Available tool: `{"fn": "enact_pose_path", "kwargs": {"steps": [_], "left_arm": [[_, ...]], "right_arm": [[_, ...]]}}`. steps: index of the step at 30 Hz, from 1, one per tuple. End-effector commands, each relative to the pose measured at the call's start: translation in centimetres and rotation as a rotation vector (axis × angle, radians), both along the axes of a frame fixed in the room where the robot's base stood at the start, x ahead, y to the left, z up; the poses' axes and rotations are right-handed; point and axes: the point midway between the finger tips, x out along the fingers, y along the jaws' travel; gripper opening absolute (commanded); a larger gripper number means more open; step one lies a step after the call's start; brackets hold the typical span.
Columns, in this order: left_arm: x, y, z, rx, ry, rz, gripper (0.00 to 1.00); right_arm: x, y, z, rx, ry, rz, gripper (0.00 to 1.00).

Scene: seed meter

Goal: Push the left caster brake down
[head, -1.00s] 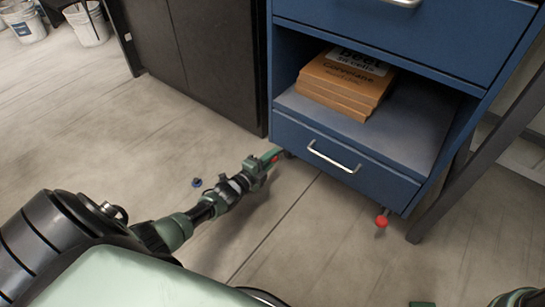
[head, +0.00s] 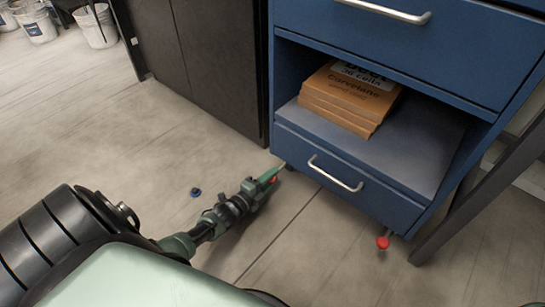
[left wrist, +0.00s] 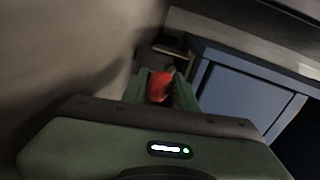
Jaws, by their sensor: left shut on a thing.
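The blue cabinet (head: 360,187) stands on casters. The left caster's red brake lever (head: 273,180) is at the cabinet's lower left corner, mostly covered by my left gripper (head: 271,176). In the left wrist view the red lever (left wrist: 160,86) sits between the green fingers of my left gripper (left wrist: 158,92), which is shut on it. The lever's tilt is hard to tell. The right caster's red brake lever (head: 383,242) shows uncovered below the cabinet's right side. My right gripper is not in view.
A small blue round object (head: 196,192) lies on the floor left of my left gripper. A dark cabinet (head: 215,70) stands behind to the left. A dark slanted leg (head: 470,210) is at the right. Orange boxes (head: 350,98) lie on the open shelf. The front floor is clear.

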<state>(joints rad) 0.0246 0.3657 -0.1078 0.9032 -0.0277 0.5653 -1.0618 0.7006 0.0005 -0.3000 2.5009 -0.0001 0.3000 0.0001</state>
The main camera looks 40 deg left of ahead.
Motion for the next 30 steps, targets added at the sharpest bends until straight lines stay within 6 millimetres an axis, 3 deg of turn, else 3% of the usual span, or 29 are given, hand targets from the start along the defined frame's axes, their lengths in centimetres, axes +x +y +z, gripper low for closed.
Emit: {"fn": "enact_pose_path", "kwargs": {"steps": [2, 20, 21, 30], "left_arm": [[-0.34, -0.17, -1.16, 0.0, 0.018, 0.001, 0.0], [-0.34, -0.24, -1.46, 0.002, 0.02, -0.001, 0.0], [-0.35, -0.24, -1.48, 0.002, 0.021, -0.002, 0.4], [-0.14, -0.15, -1.07, 0.002, 0.012, -0.002, 0.41]], "right_arm": [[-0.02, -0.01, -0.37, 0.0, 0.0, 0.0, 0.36], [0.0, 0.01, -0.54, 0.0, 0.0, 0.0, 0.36], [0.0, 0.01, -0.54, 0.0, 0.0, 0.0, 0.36], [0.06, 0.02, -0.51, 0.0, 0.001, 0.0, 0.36]]}}
